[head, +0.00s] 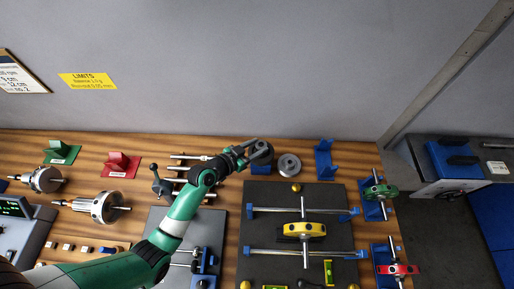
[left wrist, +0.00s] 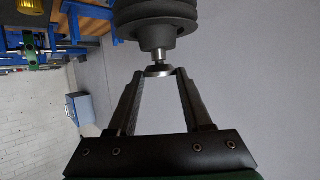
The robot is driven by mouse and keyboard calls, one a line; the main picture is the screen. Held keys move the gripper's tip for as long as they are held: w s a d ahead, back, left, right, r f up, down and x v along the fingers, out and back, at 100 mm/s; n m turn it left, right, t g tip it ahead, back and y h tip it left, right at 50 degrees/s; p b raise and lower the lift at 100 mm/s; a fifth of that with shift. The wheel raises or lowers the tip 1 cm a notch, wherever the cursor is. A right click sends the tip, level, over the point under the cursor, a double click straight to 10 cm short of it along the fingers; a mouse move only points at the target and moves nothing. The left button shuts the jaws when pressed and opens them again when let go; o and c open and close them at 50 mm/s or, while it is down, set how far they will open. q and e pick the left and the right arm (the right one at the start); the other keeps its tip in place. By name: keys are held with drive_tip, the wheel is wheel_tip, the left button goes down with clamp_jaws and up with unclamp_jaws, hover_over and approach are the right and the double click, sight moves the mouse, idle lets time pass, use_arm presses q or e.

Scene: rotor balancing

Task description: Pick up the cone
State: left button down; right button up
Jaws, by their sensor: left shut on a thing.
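My left gripper (head: 248,151) is near the back edge of the bench. In the left wrist view its two fingers (left wrist: 159,74) close in on a small flared metal collar and neck. That neck joins a dark, round, ribbed body, which I take to be the cone (left wrist: 155,18); its far end is cut off by the top of the frame. In the head view the dark body (head: 262,153) shows at the fingertips, above a blue stand (head: 260,169). Whether it touches the stand cannot be told. My right gripper is not in view.
A grey metal disc (head: 289,166) stands close to the right of the gripper. A blue bracket (head: 324,160) is farther right. Green (head: 61,153) and red (head: 122,165) stands are at left.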

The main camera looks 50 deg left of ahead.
use_arm(q)
drive_tip(key=s+d+r+p, duration=0.3)
drive_tip(key=s+d+r, duration=0.5)
drive_tip(key=s+r, duration=0.3)
drive_tip(key=shift+d+p, duration=0.35)
drive_tip(key=s+r+p, duration=0.1)
drive_tip(key=p, duration=0.3)
drive_tip(key=s+d+r+p, duration=0.1)
drive_tip(key=p, duration=0.3)
drive_tip(key=s+d+r+p, duration=0.1)
drive_tip(key=r+p, duration=0.1)
drive_tip(key=p, duration=0.2)
drive_tip(key=shift+p, duration=0.3)
